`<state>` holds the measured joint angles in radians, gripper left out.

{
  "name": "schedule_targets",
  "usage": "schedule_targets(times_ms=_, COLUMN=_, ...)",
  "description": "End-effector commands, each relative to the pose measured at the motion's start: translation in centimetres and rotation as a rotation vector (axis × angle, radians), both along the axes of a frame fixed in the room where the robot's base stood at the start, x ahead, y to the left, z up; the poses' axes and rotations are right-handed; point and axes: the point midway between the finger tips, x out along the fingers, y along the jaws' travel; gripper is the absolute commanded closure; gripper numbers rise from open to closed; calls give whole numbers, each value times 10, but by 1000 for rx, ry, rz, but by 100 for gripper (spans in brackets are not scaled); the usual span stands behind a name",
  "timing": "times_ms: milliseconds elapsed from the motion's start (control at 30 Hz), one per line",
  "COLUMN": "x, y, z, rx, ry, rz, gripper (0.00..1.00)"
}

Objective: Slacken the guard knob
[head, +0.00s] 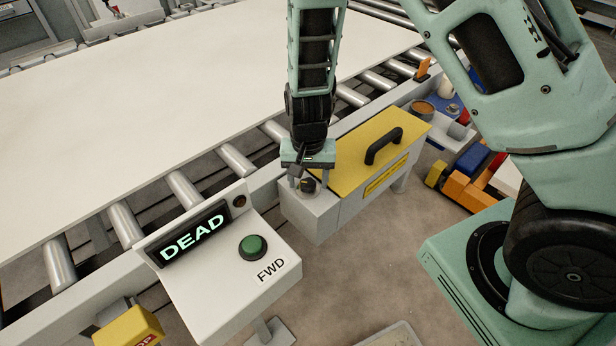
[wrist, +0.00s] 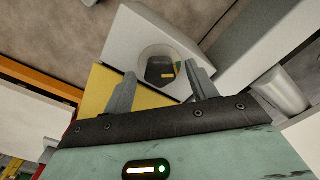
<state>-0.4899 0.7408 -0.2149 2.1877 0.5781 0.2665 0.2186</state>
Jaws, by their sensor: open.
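The guard knob (head: 308,186) is a small dark knob on the top of a light grey box (head: 318,222), at the left end of the yellow guard cover (head: 350,150). In the wrist view the knob (wrist: 160,68) is black with a yellow mark and sits in a round pale recess. My gripper (head: 309,180) points down over the knob. In the wrist view its two fingers (wrist: 161,72) are apart, one on each side of the knob, with visible gaps. I cannot tell how far the fingertips reach down beside it.
The yellow cover has a black handle (head: 384,146). A large white board (head: 150,110) lies on the rollers behind. Orange and blue items (head: 470,175) are at the right.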

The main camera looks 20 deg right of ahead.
Motion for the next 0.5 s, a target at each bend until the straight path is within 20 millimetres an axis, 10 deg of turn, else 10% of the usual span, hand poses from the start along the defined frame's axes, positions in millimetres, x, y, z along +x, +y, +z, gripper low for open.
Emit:
schedule_targets(times_ms=200, x=0, y=0, z=0, rx=0, ry=0, rz=0, gripper=87)
schedule_targets(times_ms=500, x=0, y=0, z=1, rx=0, ry=0, rz=30, gripper=87)
